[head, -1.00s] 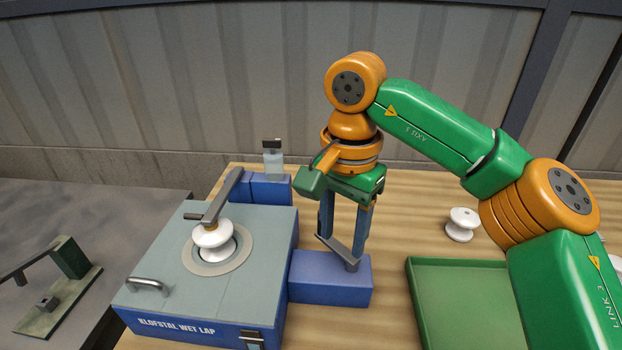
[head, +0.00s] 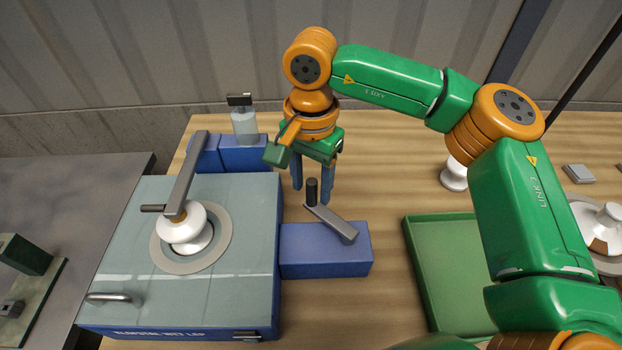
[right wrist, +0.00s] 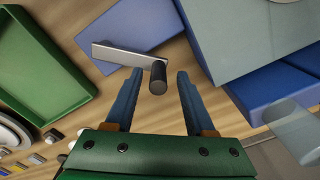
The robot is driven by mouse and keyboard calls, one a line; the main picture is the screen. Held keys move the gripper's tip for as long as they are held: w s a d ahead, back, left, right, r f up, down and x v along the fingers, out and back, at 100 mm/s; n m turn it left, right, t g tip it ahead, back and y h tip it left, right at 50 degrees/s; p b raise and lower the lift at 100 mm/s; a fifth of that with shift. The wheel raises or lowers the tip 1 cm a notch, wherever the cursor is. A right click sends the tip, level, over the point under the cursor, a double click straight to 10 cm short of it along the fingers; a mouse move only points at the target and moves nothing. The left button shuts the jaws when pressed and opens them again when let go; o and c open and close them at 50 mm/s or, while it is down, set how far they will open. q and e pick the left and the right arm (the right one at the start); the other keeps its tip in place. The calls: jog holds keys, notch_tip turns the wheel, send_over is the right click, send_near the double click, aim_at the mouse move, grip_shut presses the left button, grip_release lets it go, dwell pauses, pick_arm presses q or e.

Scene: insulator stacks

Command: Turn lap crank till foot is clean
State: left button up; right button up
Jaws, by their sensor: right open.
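The wet lap (head: 120,235) is a blue box with a grey-green top at left in the head view. A white insulator (head: 186,228) sits on its round plate under a grey arm (head: 187,170); the insulator's foot is hidden. The crank (head: 335,224), a flat grey bar with an upright dark knob (head: 312,190), is on the blue block (head: 325,255) right of the lap. My right gripper (head: 312,197) is open, pointing down, just behind the knob. In the right wrist view the knob (right wrist: 158,78) shows between the fingertips, with no clear contact. My left gripper is out of view.
A green tray (head: 418,262) lies right of the block. A white insulator (head: 453,176) stands behind it, partly hidden by my right arm. A bottle (head: 244,125) stands behind the lap. Bare wood lies between block and tray.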

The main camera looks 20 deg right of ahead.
jog(key=shift+s+r, duration=0.1)
jog(key=shift+s, duration=0.05)
grip_shut()
dwell(1.1)
